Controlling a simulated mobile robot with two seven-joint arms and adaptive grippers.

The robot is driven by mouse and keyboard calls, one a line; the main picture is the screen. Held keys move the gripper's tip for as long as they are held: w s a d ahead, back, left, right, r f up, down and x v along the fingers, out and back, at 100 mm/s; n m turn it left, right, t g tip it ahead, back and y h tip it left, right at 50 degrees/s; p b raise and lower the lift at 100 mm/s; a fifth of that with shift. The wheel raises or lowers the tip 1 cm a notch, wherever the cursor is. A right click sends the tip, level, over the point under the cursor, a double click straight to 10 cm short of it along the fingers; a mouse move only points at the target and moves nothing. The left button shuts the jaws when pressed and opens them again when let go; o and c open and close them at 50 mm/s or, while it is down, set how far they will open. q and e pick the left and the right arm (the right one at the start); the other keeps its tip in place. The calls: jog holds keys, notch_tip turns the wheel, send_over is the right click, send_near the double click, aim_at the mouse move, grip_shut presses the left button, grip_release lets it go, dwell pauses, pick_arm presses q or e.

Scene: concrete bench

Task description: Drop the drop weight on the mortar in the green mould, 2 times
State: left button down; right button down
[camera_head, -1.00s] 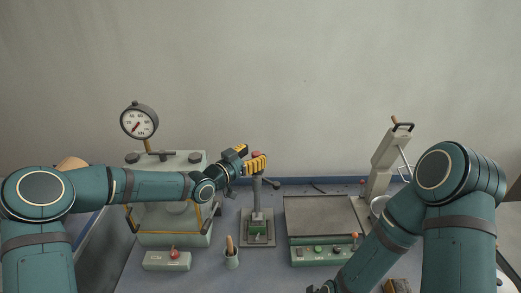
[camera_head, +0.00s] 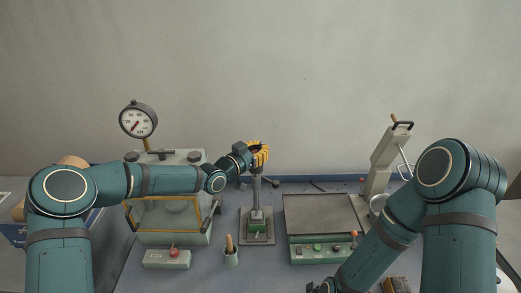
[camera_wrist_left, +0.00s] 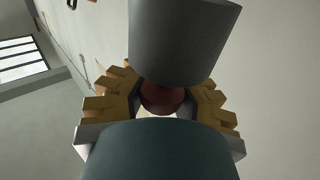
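The green mould (camera_head: 258,226) sits on a grey base plate (camera_head: 244,240) at the foot of a slim upright stand (camera_head: 257,194) in the head view. The mortar inside it is too small to make out. My left gripper (camera_head: 260,154) is at the top of the stand, its yellow fingers around it. In the left wrist view a red ball-shaped knob (camera_wrist_left: 162,97) lies between the fingers, with a grey cylinder (camera_wrist_left: 183,38) partly covering it. Whether the fingers press on the knob is unclear, and I cannot tell which part is the drop weight. My right gripper (camera_head: 322,286) barely shows at the bottom edge.
A press with a dial gauge (camera_head: 138,119) stands left of the stand. A flat-topped machine (camera_head: 320,217) with a green control panel stands right of it. A tall grey device (camera_head: 385,160) stands at the right.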

pick_arm(q)
jog(key=shift+f, duration=0.15)
notch_tip(320, 180, up, 7)
dwell(0.4)
jog(key=c, duration=1.4)
grip_release()
jog(key=shift+a, duration=0.1)
jog(key=o, duration=0.7)
jog(key=shift+s+a+r, duration=0.2)
jog(key=shift+s+r, duration=0.05)
jog(key=shift+c, duration=0.2)
pick_arm(e)
jog(key=shift+s+a+r, duration=0.15)
jog(key=shift+s+a, duration=0.05)
jog(key=shift+w+d, duration=0.15)
pick_arm(q)
jog(key=v, duration=1.1)
jog(key=shift+s+a, duration=0.2)
jog(key=shift+s, duration=0.05)
jog(key=shift+o, duration=0.2)
jog(key=shift+f, duration=0.1)
